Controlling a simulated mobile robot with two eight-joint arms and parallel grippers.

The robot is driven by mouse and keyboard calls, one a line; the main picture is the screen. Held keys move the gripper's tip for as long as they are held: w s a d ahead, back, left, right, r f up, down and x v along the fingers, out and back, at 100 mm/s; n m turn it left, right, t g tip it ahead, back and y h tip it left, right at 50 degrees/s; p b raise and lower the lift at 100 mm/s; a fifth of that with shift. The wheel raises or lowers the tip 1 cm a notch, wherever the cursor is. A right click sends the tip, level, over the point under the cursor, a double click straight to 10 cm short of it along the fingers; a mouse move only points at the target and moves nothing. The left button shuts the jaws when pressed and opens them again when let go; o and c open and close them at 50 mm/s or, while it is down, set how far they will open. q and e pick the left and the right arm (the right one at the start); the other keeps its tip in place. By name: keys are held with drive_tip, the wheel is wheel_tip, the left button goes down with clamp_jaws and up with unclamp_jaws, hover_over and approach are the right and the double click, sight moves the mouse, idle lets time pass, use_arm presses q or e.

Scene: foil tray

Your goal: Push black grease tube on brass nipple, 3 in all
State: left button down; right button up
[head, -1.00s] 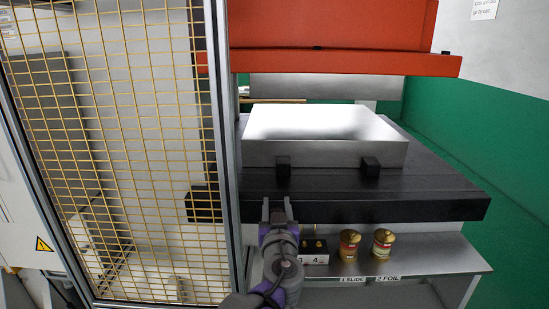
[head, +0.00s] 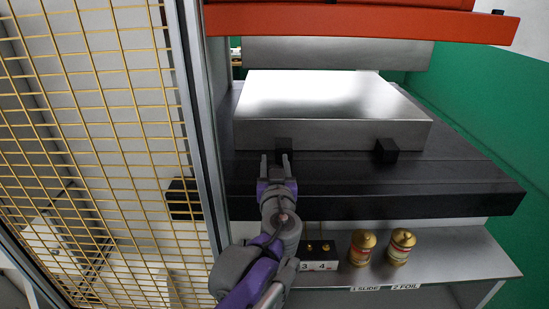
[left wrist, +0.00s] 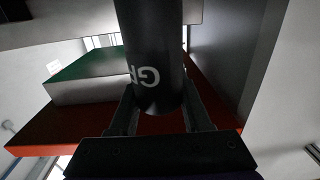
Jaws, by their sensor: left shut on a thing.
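My left gripper (head: 275,162) points away from me over the black bed, just below the left black stop in the picture. In the left wrist view its two fingers (left wrist: 157,118) are shut on a black grease tube (left wrist: 152,55) with white lettering. The tube can hardly be told from the dark bed in the head view. A small block with white number labels 3 and 4 (head: 320,265) stands on the shelf right of my arm, with small brass nipples (head: 326,247) on top. My arm hides its left part. My right gripper is out of view.
Two brass pots (head: 362,248) (head: 401,247) stand on the grey shelf (head: 455,262) above labels 1 SLIDE and 2 FOIL. A bright metal block (head: 330,105) lies on the black bed (head: 440,190). A yellow mesh guard (head: 90,130) closes the left side. A red beam (head: 360,25) hangs above.

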use_arm(q)
drive_tip(key=shift+f, duration=0.65)
drive_tip(key=f+b, duration=0.2)
drive_tip(key=f, duration=0.2)
drive_tip(key=shift+w, duration=0.2)
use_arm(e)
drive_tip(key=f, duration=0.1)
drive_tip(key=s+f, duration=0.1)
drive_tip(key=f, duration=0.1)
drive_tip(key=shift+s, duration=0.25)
use_arm(q)
drive_tip(key=shift+s+r, duration=0.1)
drive_tip(key=shift+s, duration=0.05)
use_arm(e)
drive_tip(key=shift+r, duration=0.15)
use_arm(q)
drive_tip(key=shift+s+p, duration=0.1)
drive_tip(key=shift+p, duration=0.35)
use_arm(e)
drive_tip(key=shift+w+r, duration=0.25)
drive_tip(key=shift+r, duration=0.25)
